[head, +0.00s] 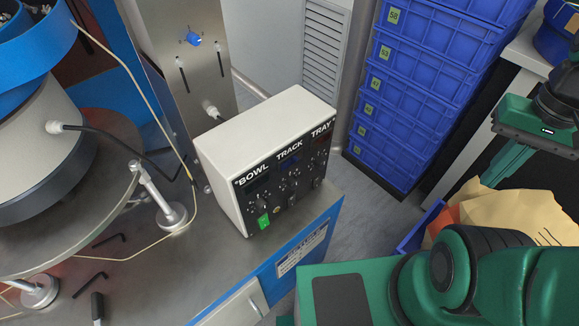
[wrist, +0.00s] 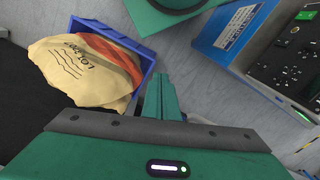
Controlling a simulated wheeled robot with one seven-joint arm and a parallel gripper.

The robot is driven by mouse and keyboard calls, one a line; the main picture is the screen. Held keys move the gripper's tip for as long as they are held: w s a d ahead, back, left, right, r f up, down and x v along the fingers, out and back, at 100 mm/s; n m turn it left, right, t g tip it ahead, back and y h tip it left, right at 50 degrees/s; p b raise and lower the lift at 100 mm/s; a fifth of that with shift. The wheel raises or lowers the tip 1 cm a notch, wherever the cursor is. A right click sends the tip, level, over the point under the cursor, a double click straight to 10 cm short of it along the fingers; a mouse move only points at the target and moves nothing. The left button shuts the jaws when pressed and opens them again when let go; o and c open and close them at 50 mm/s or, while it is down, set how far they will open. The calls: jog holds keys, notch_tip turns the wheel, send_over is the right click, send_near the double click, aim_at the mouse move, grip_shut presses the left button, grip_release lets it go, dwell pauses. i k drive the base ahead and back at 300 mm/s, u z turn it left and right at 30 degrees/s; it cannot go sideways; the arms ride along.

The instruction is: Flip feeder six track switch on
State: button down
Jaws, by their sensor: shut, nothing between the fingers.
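The feeder control box (head: 225,150) is white with a black front panel marked BOWL, TRACK and TRAY. It stands on the steel bench top. The track switch (head: 291,201) is a small dark toggle in the middle column; its position is too small to tell. A switch under BOWL (head: 264,221) shows bright green. The panel also shows at the right edge of the wrist view (wrist: 285,72), partly cut off. My gripper (head: 490,181) is shut and empty, well to the right of the box and apart from it. Its fingers also show in the wrist view (wrist: 160,90). No feeder number is legible.
Stacked blue crates (head: 400,95) stand behind and right of the box. A blue bin (wrist: 150,65) with tan and orange bags (wrist: 80,70) lies near my gripper. The bowl feeder (head: 50,140) and a steel post (head: 190,70) are left. Grey floor (head: 355,215) shows between box and crates.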

aim_at(291, 201)
jog(key=u, duration=0.65)
